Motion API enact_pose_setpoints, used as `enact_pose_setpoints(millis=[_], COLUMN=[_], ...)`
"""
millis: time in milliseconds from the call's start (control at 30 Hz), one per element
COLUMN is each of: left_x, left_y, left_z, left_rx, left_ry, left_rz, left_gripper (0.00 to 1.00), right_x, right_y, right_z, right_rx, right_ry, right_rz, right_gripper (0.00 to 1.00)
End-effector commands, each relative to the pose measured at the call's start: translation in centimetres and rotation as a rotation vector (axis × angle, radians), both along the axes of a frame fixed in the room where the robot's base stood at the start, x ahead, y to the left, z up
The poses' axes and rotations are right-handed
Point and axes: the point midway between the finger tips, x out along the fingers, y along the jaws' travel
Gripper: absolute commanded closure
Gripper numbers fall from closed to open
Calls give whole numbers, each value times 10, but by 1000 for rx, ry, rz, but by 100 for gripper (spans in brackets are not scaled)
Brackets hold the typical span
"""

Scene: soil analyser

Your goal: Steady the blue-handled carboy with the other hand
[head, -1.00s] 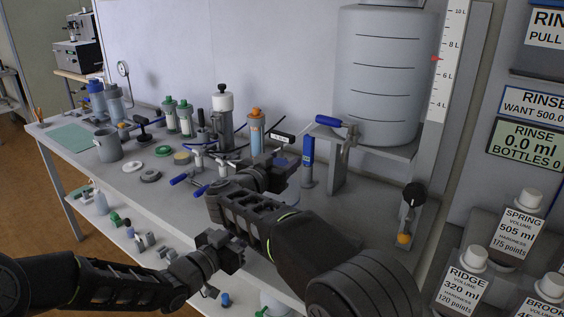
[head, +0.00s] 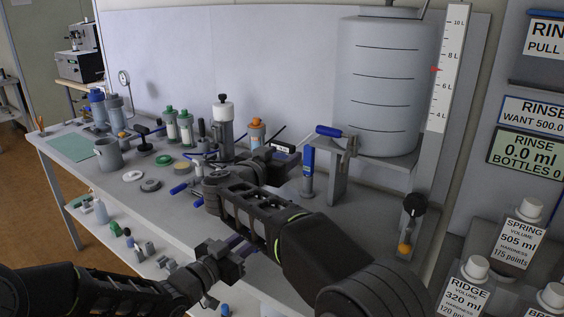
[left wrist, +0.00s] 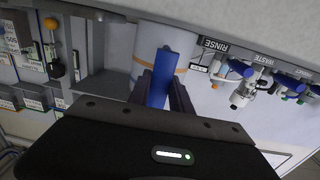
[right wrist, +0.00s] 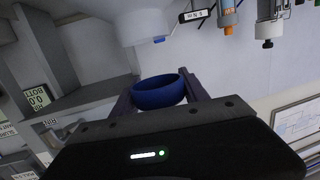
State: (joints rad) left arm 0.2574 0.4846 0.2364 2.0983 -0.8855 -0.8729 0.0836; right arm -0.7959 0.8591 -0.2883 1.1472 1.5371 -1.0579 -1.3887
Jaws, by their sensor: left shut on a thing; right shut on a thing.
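In the left wrist view my left gripper (left wrist: 163,88) is shut on a straight blue handle (left wrist: 160,78). Right behind the handle is the pale body of the carboy (left wrist: 148,42), with an orange band. In the head view my left gripper (head: 230,260) is low, near the bench's front edge, and the carboy is mostly hidden behind my arms. In the right wrist view my right gripper (right wrist: 160,98) is shut on a dark blue round piece (right wrist: 158,92); I cannot tell whether it belongs to the carboy. In the head view my right gripper (head: 283,165) is above the bench top, farther back.
A large pale tank (head: 385,90) stands on a raised stand at the right. Several bottles and a blue-handled valve (head: 329,131) are behind my right gripper. A grey mug (head: 108,154) and discs lie at left. Labelled sample bottles (head: 522,235) stand at right.

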Motion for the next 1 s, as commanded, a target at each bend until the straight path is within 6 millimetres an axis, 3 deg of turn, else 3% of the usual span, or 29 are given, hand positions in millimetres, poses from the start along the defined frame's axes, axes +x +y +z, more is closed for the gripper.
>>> enact_pose_setpoints(millis=[567, 1000], left_x=[0, 0], left_y=[0, 0], left_z=[-2, -2], left_rx=[2, 2], left_ry=[4, 4], left_rz=[0, 0], left_gripper=[100, 100], right_x=[1, 26], right_y=[-2, -20], right_z=[6, 21], right_rx=[1, 3], right_ry=[0, 0], right_rz=[-2, -2], right_gripper=[100, 100])
